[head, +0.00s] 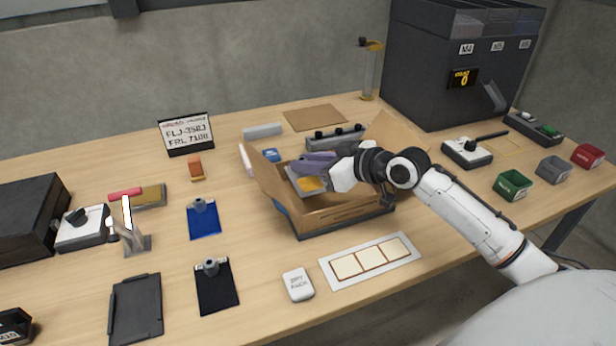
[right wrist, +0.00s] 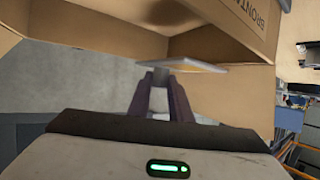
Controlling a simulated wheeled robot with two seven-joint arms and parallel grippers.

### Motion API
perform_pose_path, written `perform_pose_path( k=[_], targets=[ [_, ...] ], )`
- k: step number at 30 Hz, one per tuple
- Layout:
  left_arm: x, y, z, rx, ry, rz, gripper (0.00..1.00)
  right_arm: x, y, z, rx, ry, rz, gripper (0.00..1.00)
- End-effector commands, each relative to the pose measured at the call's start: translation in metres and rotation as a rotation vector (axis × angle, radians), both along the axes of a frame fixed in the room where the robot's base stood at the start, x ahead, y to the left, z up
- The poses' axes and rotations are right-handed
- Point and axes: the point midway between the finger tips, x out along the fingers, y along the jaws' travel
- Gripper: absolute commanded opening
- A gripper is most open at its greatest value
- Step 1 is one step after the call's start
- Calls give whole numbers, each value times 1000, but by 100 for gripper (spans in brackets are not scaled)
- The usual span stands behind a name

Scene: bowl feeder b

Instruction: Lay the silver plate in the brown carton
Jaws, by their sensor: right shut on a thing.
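The brown carton (head: 335,212) stands open on the table with its flaps spread. Its inner wall also shows in the right wrist view (right wrist: 245,90). The silver plate (head: 294,180) is at the carton's opening, partly hidden by my gripper. In the right wrist view the plate (right wrist: 200,66) is seen nearly edge-on at the fingertips, apart from the wall below it. My right gripper (head: 312,164) reaches into the carton from the right, its purple fingers shut on the plate. Something yellow (head: 313,184) shows under the fingers; I cannot tell what it is. My left gripper is out of view.
A white tray with pale squares (head: 346,266) and a white pack (head: 298,285) lie in front of the carton. Clipboards (head: 204,220) lie to its left. A dark switch bar (head: 334,137) is behind it. Small bins (head: 512,185) stand at right.

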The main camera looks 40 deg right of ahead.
Motion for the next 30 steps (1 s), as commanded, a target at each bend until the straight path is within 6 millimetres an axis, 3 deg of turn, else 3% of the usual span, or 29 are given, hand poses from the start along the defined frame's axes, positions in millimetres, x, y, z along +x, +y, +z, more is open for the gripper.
perform_pose_path(
  k=[3,7,15,30],
  targets=[
    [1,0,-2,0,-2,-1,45,0,0,-23,4,2,-2,0],
    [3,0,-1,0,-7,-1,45,0,0,-36,2,-1,-2,0],
    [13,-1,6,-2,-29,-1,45,0,0,-38,0,-2,-1,0],
    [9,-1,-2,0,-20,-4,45,0,0,-50,0,-2,-1,0]
  ],
)
